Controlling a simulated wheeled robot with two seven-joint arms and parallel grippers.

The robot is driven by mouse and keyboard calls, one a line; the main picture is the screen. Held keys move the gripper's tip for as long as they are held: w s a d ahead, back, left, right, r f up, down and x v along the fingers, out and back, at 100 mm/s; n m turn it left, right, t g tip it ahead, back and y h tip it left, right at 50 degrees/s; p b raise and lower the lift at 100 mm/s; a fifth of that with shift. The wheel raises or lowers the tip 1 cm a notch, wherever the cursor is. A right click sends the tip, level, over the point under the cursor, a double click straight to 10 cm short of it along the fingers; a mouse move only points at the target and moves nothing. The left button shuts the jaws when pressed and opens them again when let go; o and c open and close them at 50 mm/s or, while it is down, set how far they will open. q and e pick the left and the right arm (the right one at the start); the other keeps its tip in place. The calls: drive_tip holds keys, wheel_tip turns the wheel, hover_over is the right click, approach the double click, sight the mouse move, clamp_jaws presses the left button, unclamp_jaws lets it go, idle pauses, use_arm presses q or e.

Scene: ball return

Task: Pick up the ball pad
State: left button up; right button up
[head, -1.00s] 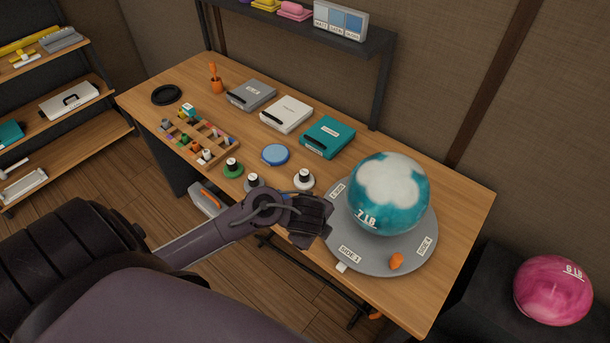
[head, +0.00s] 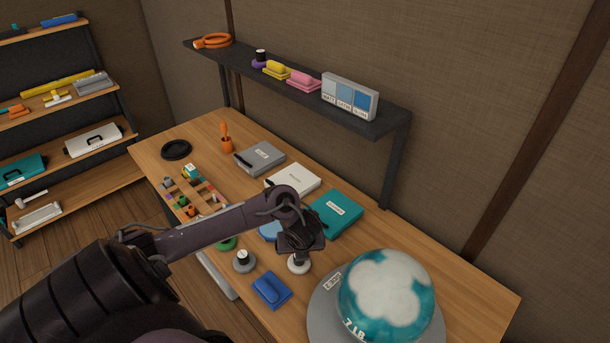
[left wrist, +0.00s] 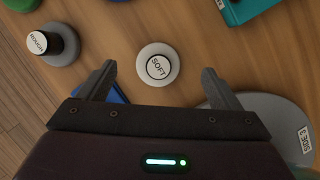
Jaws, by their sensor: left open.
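Several round pads with black knobs stand on the table; no label in view reads "ball". The white pad marked SOFT (left wrist: 158,65) lies between and ahead of my left gripper's fingers in the left wrist view. It shows partly under the gripper in the head view (head: 299,265). My left gripper (left wrist: 157,85) is open and empty above it; in the head view it hangs over the pad (head: 301,246). A grey pad marked ROUGH (left wrist: 52,43) stands to the left. A blue pad with a raised grip (head: 272,289) lies nearer. My right gripper is out of view.
A teal and white ball (head: 387,295) sits on a grey round turntable (head: 318,312) at right. Flat cases, one teal (head: 335,213), lie behind. A sorting tray (head: 170,185) is at left. A dark shelf (head: 300,92) with yellow and pink pads hangs above the table's back.

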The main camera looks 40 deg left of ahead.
use_arm(q)
drive_tip(key=f, duration=0.2)
drive_tip(key=shift+a+f, duration=0.2)
drive_tip(key=shift+f, duration=0.1)
drive_tip(key=x, duration=0.3)
drive_tip(key=shift+d+f+b, duration=0.2)
drive_tip(key=shift+f+b, duration=0.05)
drive_tip(key=shift+b, duration=0.15)
drive_tip(key=shift+w+a+f, duration=0.1)
drive_tip(key=shift+f, duration=0.1)
drive_tip(key=c, duration=1.1)
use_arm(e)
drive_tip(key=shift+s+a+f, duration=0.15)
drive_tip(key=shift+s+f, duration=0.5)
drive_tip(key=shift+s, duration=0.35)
use_arm(q)
drive_tip(key=shift+o, duration=0.2)
